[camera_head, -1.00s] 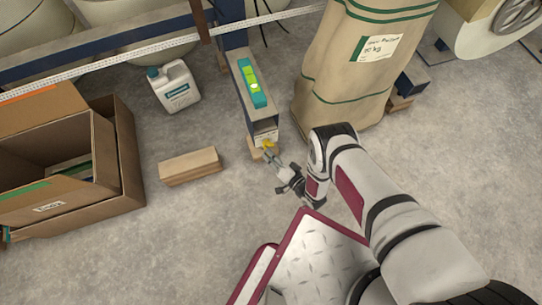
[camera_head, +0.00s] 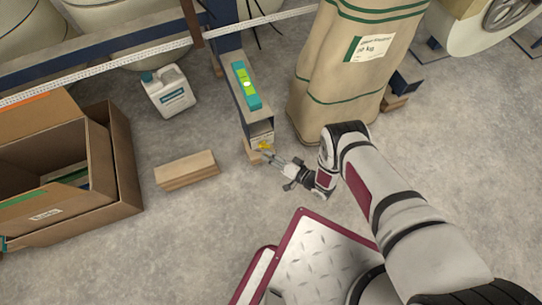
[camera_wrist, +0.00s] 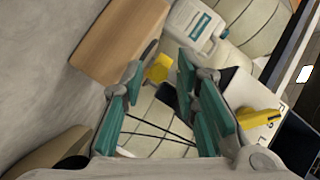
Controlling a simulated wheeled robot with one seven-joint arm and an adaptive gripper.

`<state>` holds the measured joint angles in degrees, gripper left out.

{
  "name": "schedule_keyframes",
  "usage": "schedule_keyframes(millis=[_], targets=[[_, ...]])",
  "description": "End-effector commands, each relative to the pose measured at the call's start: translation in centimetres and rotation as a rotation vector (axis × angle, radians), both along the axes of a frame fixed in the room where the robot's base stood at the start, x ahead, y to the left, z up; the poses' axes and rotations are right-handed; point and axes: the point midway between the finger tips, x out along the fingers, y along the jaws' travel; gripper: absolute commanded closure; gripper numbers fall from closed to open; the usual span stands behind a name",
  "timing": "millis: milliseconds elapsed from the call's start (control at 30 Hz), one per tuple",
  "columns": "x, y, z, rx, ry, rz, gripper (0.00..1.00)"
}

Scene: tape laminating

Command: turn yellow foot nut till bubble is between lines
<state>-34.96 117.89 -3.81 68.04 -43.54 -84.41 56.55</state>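The yellow foot nut (camera_head: 265,146) is at the near end of the dark blue beam, low by the floor. My gripper (camera_head: 270,157) is just in front of it, fingers pointing at it. In the wrist view, my gripper (camera_wrist: 160,68) is open, its teal-padded fingers apart. A yellow piece (camera_wrist: 157,70) shows between the fingertips; another yellow piece (camera_wrist: 260,118) lies right of the fingers beside a lettered label. I cannot tell whether either is touched. A teal level (camera_head: 246,87) with a lime vial lies on the beam; its bubble is too small to place against the lines.
A wooden block (camera_head: 187,170) lies on the floor to the left, with a white canister (camera_head: 168,90) behind it. Cardboard boxes (camera_head: 75,205) stand at far left. A large paper sack (camera_head: 345,85) stands close right of the beam.

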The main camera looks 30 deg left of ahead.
Motion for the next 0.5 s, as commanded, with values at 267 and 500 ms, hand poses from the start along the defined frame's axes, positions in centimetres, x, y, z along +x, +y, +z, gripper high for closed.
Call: schedule_keyframes(millis=[267, 500], targets=[[0.0, -0.1, 0.0, -0.001, 0.000, -0.001, 0.68], [-0.3, -2.4, 0.4, -0.003, 0.002, -0.003, 0.68]])
